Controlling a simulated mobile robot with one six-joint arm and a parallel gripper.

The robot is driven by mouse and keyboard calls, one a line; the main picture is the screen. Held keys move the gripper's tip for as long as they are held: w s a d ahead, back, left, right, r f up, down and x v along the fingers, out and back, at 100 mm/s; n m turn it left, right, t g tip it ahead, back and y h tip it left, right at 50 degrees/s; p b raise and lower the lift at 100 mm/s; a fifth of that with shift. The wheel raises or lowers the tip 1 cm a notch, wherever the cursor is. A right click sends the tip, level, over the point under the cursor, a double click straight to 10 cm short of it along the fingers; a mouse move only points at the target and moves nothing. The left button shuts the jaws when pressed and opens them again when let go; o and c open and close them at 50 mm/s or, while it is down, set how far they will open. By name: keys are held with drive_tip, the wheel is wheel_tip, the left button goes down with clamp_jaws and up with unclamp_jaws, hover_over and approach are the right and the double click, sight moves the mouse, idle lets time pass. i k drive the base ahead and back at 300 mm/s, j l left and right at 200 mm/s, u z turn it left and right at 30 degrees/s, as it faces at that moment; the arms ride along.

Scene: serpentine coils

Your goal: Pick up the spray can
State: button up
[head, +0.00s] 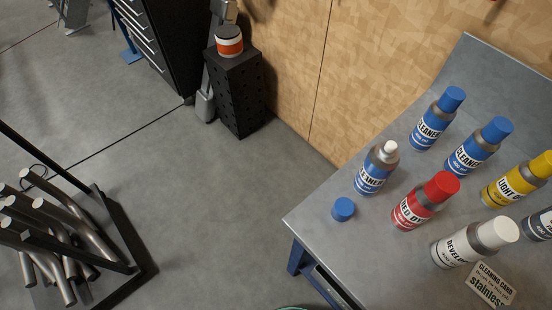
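Several spray cans stand upright on the grey metal table (335,205) at the right. A blue-labelled cleaner can (374,178) without its cap shows a white nozzle, and a loose blue cap (343,209) lies beside it. Two more cleaner cans with blue caps stand behind, one farther back (432,128) and one to its right (470,156). A red-capped can (412,211) stands in the middle. A white can labelled "DEVELO..." (460,248) is nearer. A yellow can (505,188) and another can (540,224) are cut by the right edge. My gripper is not in view.
A "stainless" cleaning card (491,287) lies near the white can. A wooden wall (380,60) runs behind the table. A black perforated stand (238,95) holds an orange-and-white tin (229,41). A rack of metal tubes (50,230) is at the left. The floor between is clear.

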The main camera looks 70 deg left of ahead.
sight(378, 164)
drive_tip(key=u, duration=1.65)
drive_tip(key=j, duration=1.5)
